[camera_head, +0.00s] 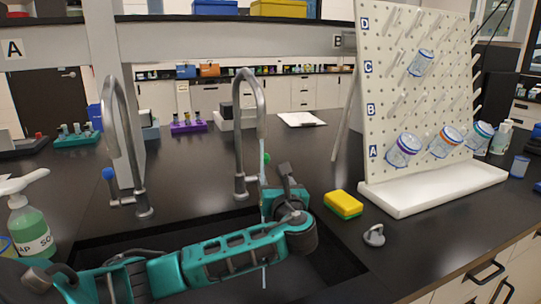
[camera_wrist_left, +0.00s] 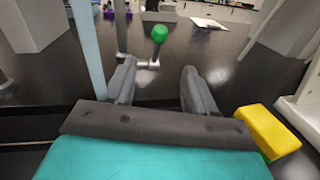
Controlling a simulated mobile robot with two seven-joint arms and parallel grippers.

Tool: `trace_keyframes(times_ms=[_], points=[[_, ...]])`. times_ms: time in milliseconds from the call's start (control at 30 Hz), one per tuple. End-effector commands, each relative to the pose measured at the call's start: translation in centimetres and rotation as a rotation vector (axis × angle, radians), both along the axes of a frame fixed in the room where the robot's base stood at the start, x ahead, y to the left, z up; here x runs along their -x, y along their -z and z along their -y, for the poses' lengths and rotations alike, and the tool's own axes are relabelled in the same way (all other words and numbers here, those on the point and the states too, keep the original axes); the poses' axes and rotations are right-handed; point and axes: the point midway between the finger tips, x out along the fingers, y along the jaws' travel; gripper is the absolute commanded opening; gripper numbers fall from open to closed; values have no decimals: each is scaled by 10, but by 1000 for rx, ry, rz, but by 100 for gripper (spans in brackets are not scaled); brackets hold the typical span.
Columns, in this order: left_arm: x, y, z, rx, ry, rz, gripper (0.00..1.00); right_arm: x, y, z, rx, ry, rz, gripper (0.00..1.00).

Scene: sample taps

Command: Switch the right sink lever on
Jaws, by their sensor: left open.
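The right sink tap (camera_head: 241,130) is a grey gooseneck behind the dark sink (camera_head: 95,250). Its lever has a green knob (camera_head: 266,159), which shows in the left wrist view (camera_wrist_left: 159,33) beyond the fingertips and roughly between them, apart from both. A pale, straight stream of water (camera_head: 263,278) hangs below the spout; it shows as a light blue strip (camera_wrist_left: 86,45) left of the fingers in the wrist view. My left gripper (camera_head: 285,170) is open and empty, reaching over the sink just in front of the lever. My right gripper is out of view.
The left tap (camera_head: 125,140) has a blue knob (camera_head: 108,173). A yellow sponge (camera_head: 343,204) lies right of my gripper, near a grey stopper (camera_head: 374,236). A white pegboard rack (camera_head: 430,195) stands further right, a soap bottle (camera_head: 30,230) at far left.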

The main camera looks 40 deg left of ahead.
Motion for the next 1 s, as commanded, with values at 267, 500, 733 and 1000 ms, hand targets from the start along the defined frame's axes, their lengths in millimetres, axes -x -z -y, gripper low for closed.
trace_keyframes(times_ms=[267,500,733,1000], points=[[-31,1,-43,-2,-6,5,56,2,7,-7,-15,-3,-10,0],[-58,1,-78,-2,-4,5,56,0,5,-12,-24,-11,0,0],[-72,0,-94,-1,-2,6,56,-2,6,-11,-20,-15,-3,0],[-75,0,-98,-1,0,6,56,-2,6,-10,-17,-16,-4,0]])
